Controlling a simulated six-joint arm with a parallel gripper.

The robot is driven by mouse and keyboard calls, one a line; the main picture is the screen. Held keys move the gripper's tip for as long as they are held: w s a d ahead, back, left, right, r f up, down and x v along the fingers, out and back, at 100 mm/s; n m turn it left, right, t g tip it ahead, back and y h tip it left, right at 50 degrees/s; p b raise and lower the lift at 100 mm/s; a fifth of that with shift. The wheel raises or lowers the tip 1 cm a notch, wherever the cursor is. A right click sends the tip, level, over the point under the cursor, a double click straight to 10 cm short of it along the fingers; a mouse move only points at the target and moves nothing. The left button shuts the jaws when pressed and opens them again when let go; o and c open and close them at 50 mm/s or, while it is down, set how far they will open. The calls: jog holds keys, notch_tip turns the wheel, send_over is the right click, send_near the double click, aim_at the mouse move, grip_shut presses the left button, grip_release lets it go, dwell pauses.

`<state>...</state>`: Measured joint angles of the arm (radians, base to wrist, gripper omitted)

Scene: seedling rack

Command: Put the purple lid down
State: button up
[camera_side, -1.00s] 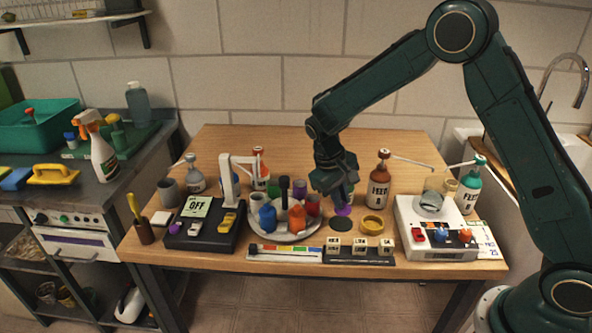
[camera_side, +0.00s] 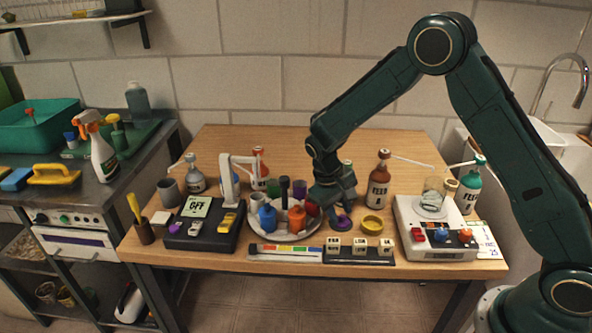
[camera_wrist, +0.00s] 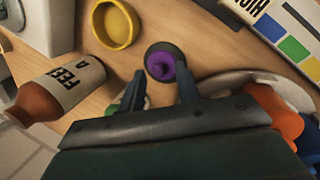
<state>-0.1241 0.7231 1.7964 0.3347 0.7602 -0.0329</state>
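The purple lid (camera_side: 342,221) sits on or just above a dark round disc (camera_side: 331,225) near the table's front. In the wrist view, the lid (camera_wrist: 162,65), with its knob, shows over the dark disc (camera_wrist: 177,48). My gripper (camera_side: 338,207) is low over the lid. In the wrist view, the fingers of my gripper (camera_wrist: 160,72) stand apart on either side of the knob, with a small gap visible beside the lid on the left. The underside of the lid is hidden.
A yellow ring dish (camera_side: 372,225) is right of the disc. A round plate (camera_side: 297,237) with coloured bottles stands close on the left. A brown FEED bottle (camera_side: 379,182) stands behind the dish. A dark rack with white blocks (camera_side: 360,251) is in front.

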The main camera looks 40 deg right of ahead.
jog(key=shift+r, duration=0.2)
jog(key=v, duration=1.1)
jog(key=shift+r, duration=0.4)
jog(key=shift+a, duration=0.1)
jog(key=s+d+r+t+y, duration=0.1)
jog(key=s+d+r+t, duration=0.2)
jog(key=s+r, duration=0.95)
jog(key=s+a+r+t+y, duration=0.1)
jog(key=s+t, duration=0.3)
jog(key=s, duration=1.1)
jog(key=shift+s+n+y, duration=0.15)
jog(key=shift+n+y, duration=0.15)
jog(key=shift+y, duration=0.2)
